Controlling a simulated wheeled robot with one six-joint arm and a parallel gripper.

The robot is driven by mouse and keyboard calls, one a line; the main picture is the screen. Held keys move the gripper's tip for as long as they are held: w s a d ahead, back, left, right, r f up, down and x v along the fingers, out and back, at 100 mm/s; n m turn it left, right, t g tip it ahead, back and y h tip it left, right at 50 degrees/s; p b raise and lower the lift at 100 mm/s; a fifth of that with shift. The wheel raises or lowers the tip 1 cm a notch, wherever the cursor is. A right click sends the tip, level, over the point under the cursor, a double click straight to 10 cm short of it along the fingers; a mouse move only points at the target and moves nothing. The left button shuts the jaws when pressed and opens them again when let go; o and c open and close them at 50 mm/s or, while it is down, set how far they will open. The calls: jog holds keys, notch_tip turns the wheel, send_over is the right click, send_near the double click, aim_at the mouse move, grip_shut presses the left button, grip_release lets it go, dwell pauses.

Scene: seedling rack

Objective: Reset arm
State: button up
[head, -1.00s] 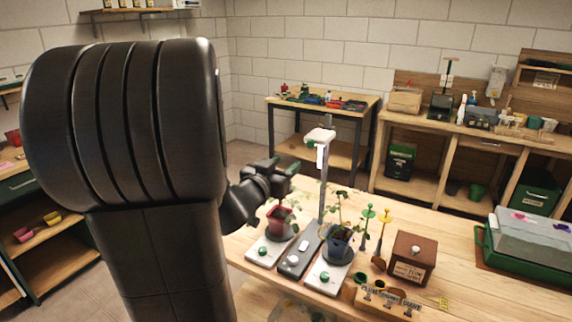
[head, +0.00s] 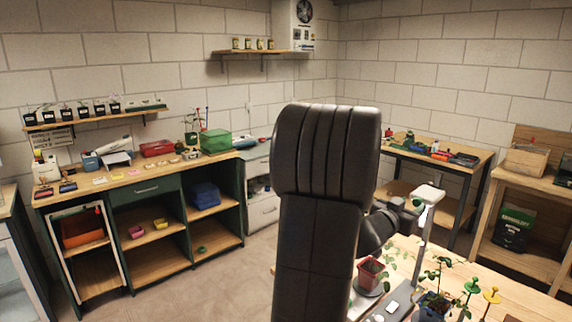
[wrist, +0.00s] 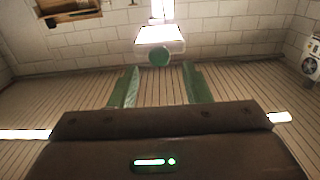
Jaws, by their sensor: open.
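My gripper shows in the wrist view (wrist: 160,88), with its two green fingers apart and nothing between them. The wrist view looks up past the fingers toward the ceiling boards and the upper wall. In the head view my dark arm stands in the middle and hides part of the room. Its wrist end reaches right, beside the lamp post above the wooden table, and the fingertips are hard to make out there. A red pot with a plant (head: 371,272) sits on the table below the wrist, apart from it.
A blue pot with a plant (head: 434,305) stands right of the red pot, near a green stake (head: 471,287) and a yellow stake (head: 491,295). A lamp post (head: 427,222) rises close to my wrist. Open floor (head: 215,285) lies left of my arm.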

aim_at(427, 196)
jog(key=shift+x, duration=1.3)
jog(key=shift+f, duration=0.1)
